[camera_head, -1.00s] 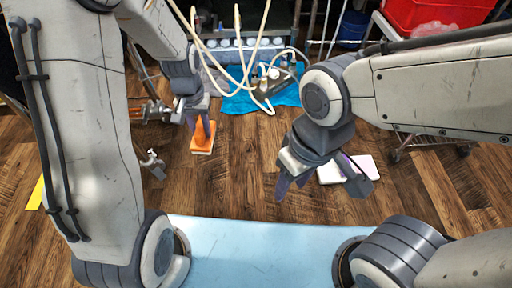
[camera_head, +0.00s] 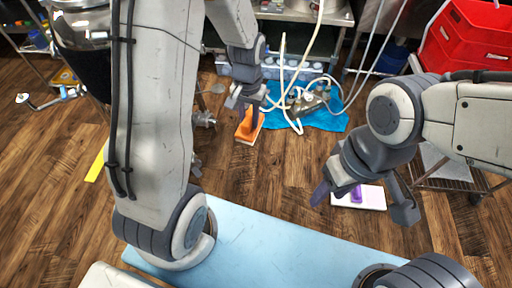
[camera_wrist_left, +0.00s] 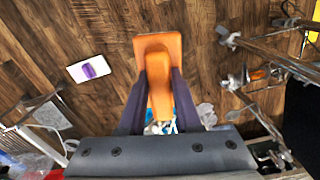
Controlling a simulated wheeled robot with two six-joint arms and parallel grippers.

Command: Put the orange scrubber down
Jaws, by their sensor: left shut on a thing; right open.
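The orange scrubber (camera_head: 249,126) has an orange handle on a flat block and shows near the upper middle of the head view. My left gripper (camera_head: 243,106) is shut on its handle. In the left wrist view the scrubber (camera_wrist_left: 158,52) sits between the two dark fingers, its flat block pointing away from the wrist, with wooden floor beyond. I cannot tell how high it is above the floor. My right gripper (camera_head: 362,200) is open and empty, over the floor at the right of the head view.
A white scrubber with a purple handle (camera_head: 371,197) lies on the floor by my right gripper. A blue cloth (camera_head: 325,119) with hoses and metal fittings lies behind. Red crates (camera_head: 470,45) and a wire cart (camera_head: 447,172) stand at right. Bare floor (camera_head: 285,165) lies between.

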